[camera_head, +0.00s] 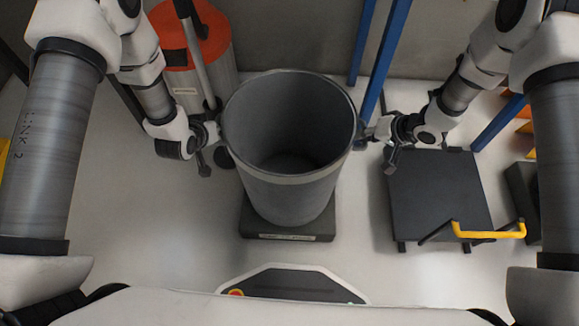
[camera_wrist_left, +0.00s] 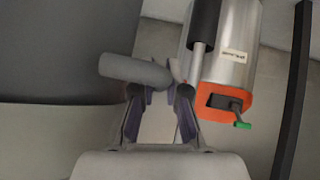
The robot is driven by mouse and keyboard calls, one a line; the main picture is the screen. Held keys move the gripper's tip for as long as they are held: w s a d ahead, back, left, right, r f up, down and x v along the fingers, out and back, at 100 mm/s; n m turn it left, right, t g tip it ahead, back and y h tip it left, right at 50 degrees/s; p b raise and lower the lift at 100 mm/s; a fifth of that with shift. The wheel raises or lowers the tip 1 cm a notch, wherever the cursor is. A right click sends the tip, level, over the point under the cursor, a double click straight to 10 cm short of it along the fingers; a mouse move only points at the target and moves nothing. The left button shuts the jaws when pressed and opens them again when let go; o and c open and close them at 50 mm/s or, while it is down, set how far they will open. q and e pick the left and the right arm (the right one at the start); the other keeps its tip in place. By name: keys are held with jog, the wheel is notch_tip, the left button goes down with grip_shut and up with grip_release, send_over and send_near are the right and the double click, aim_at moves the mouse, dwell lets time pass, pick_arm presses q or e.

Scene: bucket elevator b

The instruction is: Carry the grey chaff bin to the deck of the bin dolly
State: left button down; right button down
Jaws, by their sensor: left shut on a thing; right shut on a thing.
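The grey chaff bin (camera_head: 290,195) is an open, empty, upright round tub in the middle of the head view. It is over a low dark block (camera_head: 262,230); I cannot tell whether it touches it. My left gripper (camera_head: 212,136) is shut on the grey side handle (camera_wrist_left: 135,70) at the bin's left, near the rim. My right gripper (camera_head: 374,132) is shut at the bin's right side; the handle there is mostly hidden. The bin dolly's dark flat deck (camera_head: 438,195) is right of the bin and bare, with a yellow handle (camera_head: 490,232) at its near side.
An orange-topped metal cylinder (camera_head: 195,45) stands behind the bin at the left and also shows in the left wrist view (camera_wrist_left: 228,50). Blue posts (camera_head: 385,55) rise behind on the right. Orange and dark items are at the far right. Floor is clear between block and dolly.

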pick_arm(q)
jog(key=shift+w+r, duration=0.1)
jog(key=shift+r, duration=0.05)
pick_arm(e)
jog(key=shift+r, duration=0.15)
